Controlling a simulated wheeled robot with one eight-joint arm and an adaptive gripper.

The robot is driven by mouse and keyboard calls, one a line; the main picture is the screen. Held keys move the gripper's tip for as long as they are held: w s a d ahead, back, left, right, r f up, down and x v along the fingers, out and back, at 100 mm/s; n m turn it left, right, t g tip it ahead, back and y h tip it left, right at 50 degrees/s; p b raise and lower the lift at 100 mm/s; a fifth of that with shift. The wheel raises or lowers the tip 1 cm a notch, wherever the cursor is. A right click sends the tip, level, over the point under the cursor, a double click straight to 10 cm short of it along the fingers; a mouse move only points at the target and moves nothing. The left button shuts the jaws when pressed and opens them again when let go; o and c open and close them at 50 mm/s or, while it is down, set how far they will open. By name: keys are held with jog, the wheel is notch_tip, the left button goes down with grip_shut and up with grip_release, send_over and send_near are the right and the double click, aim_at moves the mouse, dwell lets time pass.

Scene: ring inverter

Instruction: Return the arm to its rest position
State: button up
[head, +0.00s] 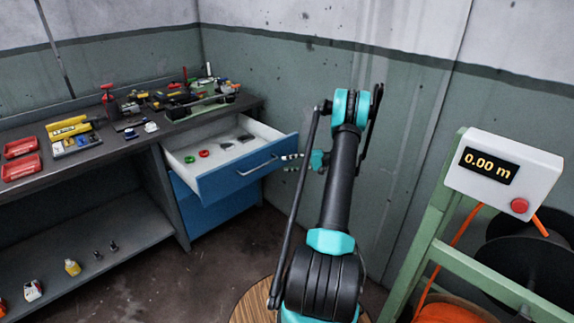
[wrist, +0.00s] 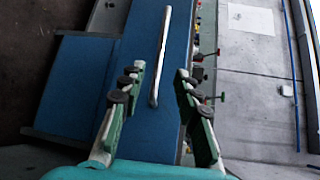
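My gripper (head: 292,162) hangs in front of the open drawer's right end in the head view, partly hidden behind my arm. In the wrist view my gripper (wrist: 160,73) is open, with nothing between its two fingers. The silver drawer handle (wrist: 161,55) shows beyond the fingertips, apart from them. My arm (head: 342,170) is raised and reaches forward.
The blue-fronted drawer (head: 235,182) is pulled out, with a red ring (head: 204,153) and a green ring (head: 190,159) inside. The workbench (head: 95,150) holds tools and red trays. A green frame (head: 425,230) with a display box (head: 505,172) stands at right.

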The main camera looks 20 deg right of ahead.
jog(key=s+a+r+n+g+h, duration=0.1)
jog(key=s+a+r+h, duration=0.4)
jog(key=a, duration=0.3)
jog(key=s+a+r+g+h, duration=0.15)
jog(key=s+a+r, duration=0.25)
jog(key=s+a, duration=0.4)
jog(key=s+f+n+t+h, duration=0.1)
jog(key=s+n+h, duration=0.3)
jog(key=s, duration=2.1)
jog(key=f+h, duration=0.1)
jog(key=h, duration=0.4)
jog(key=shift+s+a+n, duration=0.2)
jog(key=shift+a+n, duration=0.1)
jog(key=shift+a, duration=0.1)
